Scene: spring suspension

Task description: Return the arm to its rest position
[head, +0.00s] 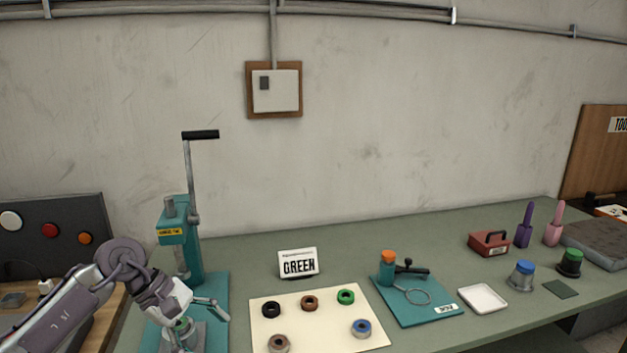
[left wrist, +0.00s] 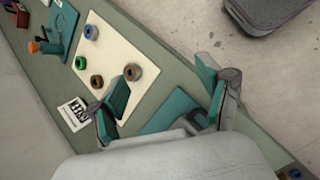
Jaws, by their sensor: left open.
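My left arm comes in from the left in the head view, with its left gripper (head: 203,322) low over the base of the teal lever press (head: 178,252). In the left wrist view the two teal-padded fingers of this gripper (left wrist: 163,86) are wide apart. I see nothing held between them. Part of the teal press base (left wrist: 168,110) shows between and beyond the fingers. The gripper and arm hide part of the press base and what stands on it. My right gripper is in neither view.
A cream mat (head: 335,337) with several coloured rings lies right of the press, with a GREEN sign (head: 298,263) behind it. Further right are a teal fixture board (head: 425,310), a white tray (head: 482,299) and a red box (head: 489,243). A dark button panel (head: 60,222) stands at left.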

